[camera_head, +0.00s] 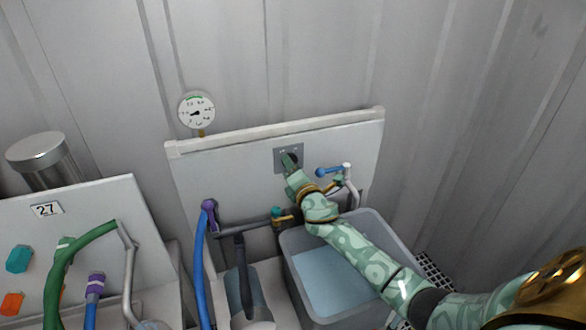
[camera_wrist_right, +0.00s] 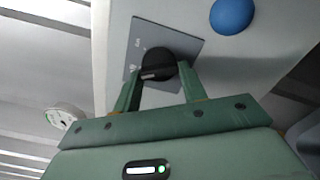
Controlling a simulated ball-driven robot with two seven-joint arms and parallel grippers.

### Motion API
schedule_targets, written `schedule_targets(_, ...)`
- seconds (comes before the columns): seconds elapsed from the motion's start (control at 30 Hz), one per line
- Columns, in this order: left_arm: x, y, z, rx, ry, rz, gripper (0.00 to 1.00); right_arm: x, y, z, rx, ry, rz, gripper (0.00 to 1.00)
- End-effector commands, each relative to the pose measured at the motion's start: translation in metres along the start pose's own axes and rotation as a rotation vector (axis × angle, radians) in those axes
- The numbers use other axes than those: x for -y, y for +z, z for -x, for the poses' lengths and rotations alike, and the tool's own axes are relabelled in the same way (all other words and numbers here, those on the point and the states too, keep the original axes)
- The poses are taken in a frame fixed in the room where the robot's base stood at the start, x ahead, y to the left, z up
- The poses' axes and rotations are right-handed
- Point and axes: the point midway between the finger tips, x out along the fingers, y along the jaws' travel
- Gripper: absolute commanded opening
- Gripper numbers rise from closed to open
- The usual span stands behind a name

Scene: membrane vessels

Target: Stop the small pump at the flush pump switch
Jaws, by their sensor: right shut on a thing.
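The flush pump switch is a black rotary knob (camera_wrist_right: 158,64) on a grey square plate (camera_head: 281,161) mounted on the white panel. My right gripper (camera_head: 290,165) reaches up to the plate and covers part of the knob in the head view. In the right wrist view my right gripper (camera_wrist_right: 158,82) has one finger on each side of the knob and is shut on it. Small lettering on the plate (camera_wrist_right: 137,55) is too blurred to read. My left gripper is not in view. The small pump cannot be made out for certain.
A grey tub (camera_head: 372,222) of water stands below my right arm. A gauge (camera_head: 196,110) rises behind the panel. Blue and green hoses (camera_head: 60,275) are at left, beside panel 27 (camera_head: 47,209).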

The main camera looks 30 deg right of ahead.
Motion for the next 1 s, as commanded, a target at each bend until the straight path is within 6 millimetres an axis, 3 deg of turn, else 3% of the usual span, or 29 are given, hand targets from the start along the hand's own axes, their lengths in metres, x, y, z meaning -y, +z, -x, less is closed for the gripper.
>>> schedule_targets(0.4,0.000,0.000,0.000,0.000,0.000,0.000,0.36,0.003,-0.002,0.001,-0.003,-0.004,0.012,0.19)
schedule_targets(0.43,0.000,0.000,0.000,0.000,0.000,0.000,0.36,0.003,-0.002,0.001,-0.003,-0.004,0.012,0.45)
schedule_targets(0.5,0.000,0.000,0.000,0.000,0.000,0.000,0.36,0.002,-0.002,0.001,-0.003,-0.004,0.011,0.64)
schedule_targets(0.83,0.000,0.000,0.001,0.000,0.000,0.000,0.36,0.001,-0.001,0.003,-0.002,-0.002,0.009,0.64)
schedule_targets(1.0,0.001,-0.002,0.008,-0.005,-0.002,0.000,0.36,0.000,0.000,0.027,-0.004,-0.002,0.008,0.64)
